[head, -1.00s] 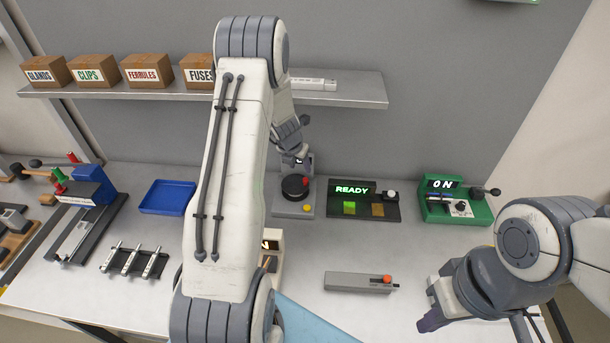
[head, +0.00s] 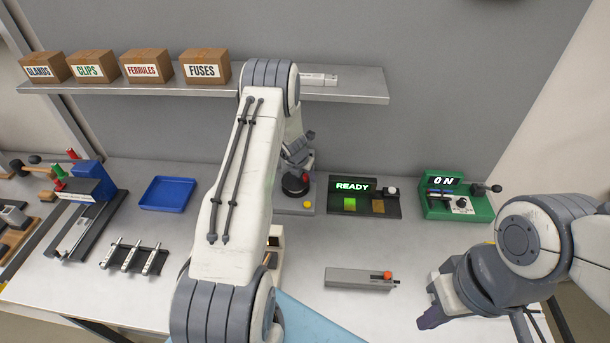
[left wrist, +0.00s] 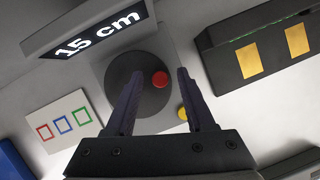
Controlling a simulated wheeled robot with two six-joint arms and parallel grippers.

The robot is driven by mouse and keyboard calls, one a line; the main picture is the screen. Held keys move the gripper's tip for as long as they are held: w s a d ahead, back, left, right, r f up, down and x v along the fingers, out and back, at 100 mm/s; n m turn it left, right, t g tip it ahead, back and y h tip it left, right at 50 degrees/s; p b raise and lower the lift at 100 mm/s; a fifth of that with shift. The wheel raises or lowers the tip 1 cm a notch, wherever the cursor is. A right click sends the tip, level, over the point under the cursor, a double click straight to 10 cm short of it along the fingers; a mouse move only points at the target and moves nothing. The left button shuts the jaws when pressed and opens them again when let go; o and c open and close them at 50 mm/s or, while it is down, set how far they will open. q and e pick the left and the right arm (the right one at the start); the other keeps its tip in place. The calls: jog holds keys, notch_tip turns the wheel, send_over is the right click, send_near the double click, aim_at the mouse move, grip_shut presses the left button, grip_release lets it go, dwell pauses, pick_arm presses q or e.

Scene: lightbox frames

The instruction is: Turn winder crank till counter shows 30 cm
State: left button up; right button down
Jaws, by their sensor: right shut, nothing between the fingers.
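The winder (head: 308,207) stands at the back middle of the table. Its dark round crank disc (left wrist: 135,98) carries a red knob (left wrist: 160,79), and a yellow button (left wrist: 183,113) sits beside it. The counter (left wrist: 90,35) reads 15 cm in the left wrist view; my left arm hides it in the head view. My left gripper (left wrist: 157,75) is open above the disc, its fingers either side of the red knob, with gaps showing at both sides. I cannot tell its height over the knob. My right gripper (head: 428,318) is shut and empty at the front right.
A READY panel (head: 352,187) and a green ON box (head: 460,207) stand right of the winder. A blue tray (head: 167,207) is to the left. A grey block with an orange knob (head: 345,279) lies in front. A shelf with boxes (head: 205,66) runs above.

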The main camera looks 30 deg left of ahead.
pick_arm(q)
grip_shut()
